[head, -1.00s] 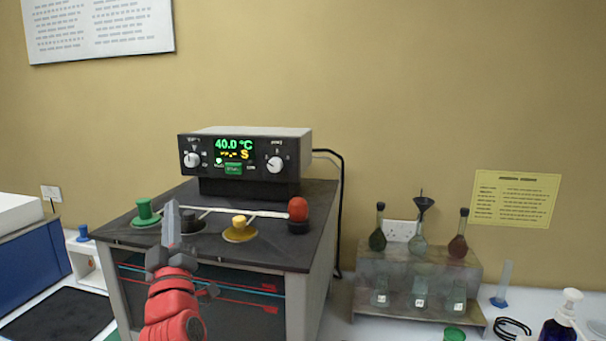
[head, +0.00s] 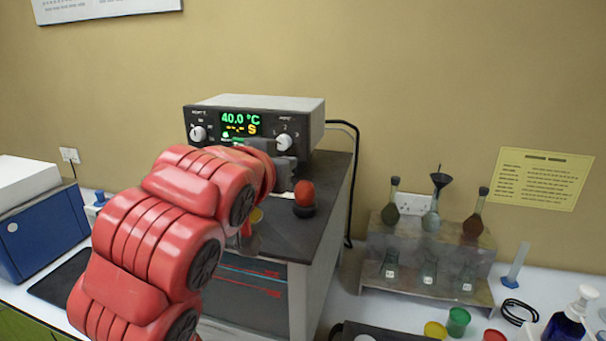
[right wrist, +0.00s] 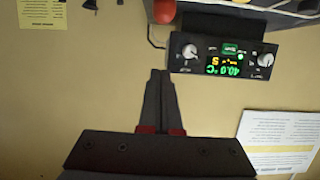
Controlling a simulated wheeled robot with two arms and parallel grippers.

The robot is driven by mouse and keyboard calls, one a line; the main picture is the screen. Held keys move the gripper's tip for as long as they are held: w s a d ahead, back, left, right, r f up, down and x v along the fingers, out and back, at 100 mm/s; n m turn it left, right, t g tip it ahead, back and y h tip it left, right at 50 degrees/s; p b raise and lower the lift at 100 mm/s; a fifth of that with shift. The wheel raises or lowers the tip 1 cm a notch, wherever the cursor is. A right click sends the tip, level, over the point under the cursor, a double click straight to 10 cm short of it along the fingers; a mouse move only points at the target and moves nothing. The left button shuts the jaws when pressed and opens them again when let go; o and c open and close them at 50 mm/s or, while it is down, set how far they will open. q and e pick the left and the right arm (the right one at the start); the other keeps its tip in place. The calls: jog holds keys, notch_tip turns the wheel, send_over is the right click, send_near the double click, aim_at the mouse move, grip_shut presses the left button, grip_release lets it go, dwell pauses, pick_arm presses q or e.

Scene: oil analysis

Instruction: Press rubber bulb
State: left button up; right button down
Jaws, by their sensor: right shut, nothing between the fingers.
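The red rubber bulb (head: 304,193) stands upright on a dark base at the right of the bath's dark top, unpressed. It also shows, cut off, at the top edge of the right wrist view (right wrist: 164,10). My right gripper (right wrist: 161,72) is shut and empty, its two dark fingers together and apart from the bulb. In the head view the red arm reaches in from the lower left. Its grey end is just left of and above the bulb, in front of the control unit (head: 265,107). The arm hides most of the bath's left side. My left gripper is not in view.
A flask stand (head: 425,287) is to the right, holding several flasks. Coloured cups (head: 458,321) and a pump bottle (head: 566,325) are at the lower right. A black cable (head: 357,165) runs behind the bath. A blue box (head: 45,228) is at the left.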

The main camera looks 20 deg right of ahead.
jog(key=shift+w, duration=0.1)
jog(key=p, duration=0.6)
send_over(302, 197)
jog(key=f, duration=0.2)
jog(key=shift+w+d+f, duration=0.2)
jog(key=shift+d+f, duration=0.05)
jog(key=shift+f, duration=0.05)
jog(key=shift+s+a+f, duration=0.15)
jog(key=shift+a+f, duration=0.05)
jog(key=shift+f, duration=0.85)
jog(key=shift+s+a+f+p, duration=0.1)
jog(key=shift+f+p, duration=0.55)
jog(key=shift+f, duration=0.45)
